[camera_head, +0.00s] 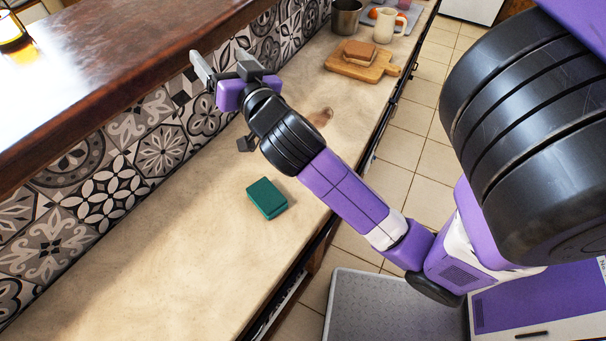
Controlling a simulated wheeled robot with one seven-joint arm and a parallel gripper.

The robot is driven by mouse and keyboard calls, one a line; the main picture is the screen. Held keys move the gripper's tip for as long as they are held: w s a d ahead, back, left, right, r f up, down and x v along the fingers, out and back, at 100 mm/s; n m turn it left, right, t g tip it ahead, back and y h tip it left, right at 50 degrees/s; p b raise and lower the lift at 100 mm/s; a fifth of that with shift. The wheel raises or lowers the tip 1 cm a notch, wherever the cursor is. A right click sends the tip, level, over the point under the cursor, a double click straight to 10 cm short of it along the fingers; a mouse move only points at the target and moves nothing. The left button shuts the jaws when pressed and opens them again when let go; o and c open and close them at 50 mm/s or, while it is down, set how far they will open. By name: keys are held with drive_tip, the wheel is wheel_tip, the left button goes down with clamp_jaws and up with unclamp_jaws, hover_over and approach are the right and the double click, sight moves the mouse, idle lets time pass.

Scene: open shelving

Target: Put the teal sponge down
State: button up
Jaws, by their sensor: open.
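The teal sponge (267,198) lies flat on the pale countertop (190,250), near the middle of the picture. Nothing touches it. My gripper (222,62) is open and empty at the upper left, near the tiled wall and the edge of the raised dark wood ledge. It is well apart from the sponge, up and to the left of it in the picture. My arm reaches across the counter beyond the sponge.
A wooden board (362,65) with bread (359,51) sits farther along the counter. Behind it stand a metal pot (347,17) and a cream mug (389,25). The tiled wall (110,165) and wood ledge (110,75) bound the left. The near counter is clear.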

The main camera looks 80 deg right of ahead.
drive_tip(key=s+a+f+n+t+y, duration=0.25)
drive_tip(key=a+f+n+y, duration=0.35)
drive_tip(key=a+f+n, duration=0.3)
drive_tip(key=s+a+f+n+y, duration=0.1)
drive_tip(key=s+a+f+y, duration=0.2)
drive_tip(key=s+a, duration=0.6)
drive_tip(key=s+a+f+n+y, duration=0.2)
drive_tip(key=s+a+f+y, duration=0.1)
drive_tip(key=s+a, duration=0.7)
drive_tip(key=shift+a+f+g+y, duration=0.2)
drive_tip(key=shift+a+g+y, duration=0.25)
drive_tip(key=shift+a, duration=0.35)
